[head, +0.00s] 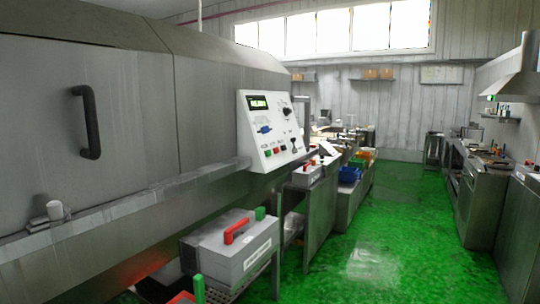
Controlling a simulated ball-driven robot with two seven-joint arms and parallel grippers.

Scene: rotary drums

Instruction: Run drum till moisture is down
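The large grey drum housing (140,95) fills the left of the head view. It has a closed door panel with a black bar handle (87,122). The display's figures are too small to read. The drum's inside is hidden. Neither of my grippers shows.
A grey case with a red handle (237,232) sits on a low rack below the panel. Steel benches with clutter (345,165) run beyond it. More counters (480,185) line the right wall. The green floor (400,235) between them is mostly clear.

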